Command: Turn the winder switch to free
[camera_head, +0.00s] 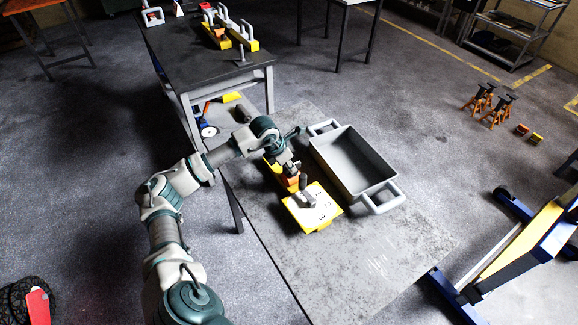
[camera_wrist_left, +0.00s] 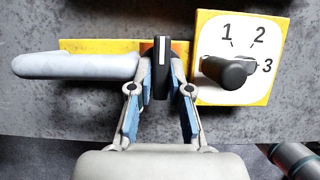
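A black knob with a white line (camera_wrist_left: 162,65) stands upright in the left wrist view, on a yellow and orange base (camera_wrist_left: 100,46). My left gripper (camera_wrist_left: 163,62) is open, with one finger on each side of this knob; whether either touches it is unclear. To the right is a yellow-edged white panel (camera_wrist_left: 225,32) marked 1, 2 and 3, with a black-ended lever (camera_wrist_left: 227,72). The panel also shows in the head view (camera_head: 323,215). There my left gripper (camera_head: 287,166) is low over the base and hides the knob. No label reading "free" is legible. My right gripper is out of view.
A pale grey handle (camera_wrist_left: 75,66) extends left of the knob. An empty grey tray (camera_head: 350,160) with handles sits right of the panel on the grey table (camera_head: 375,250). Another table (camera_head: 195,55) stands behind. The table's front right is clear.

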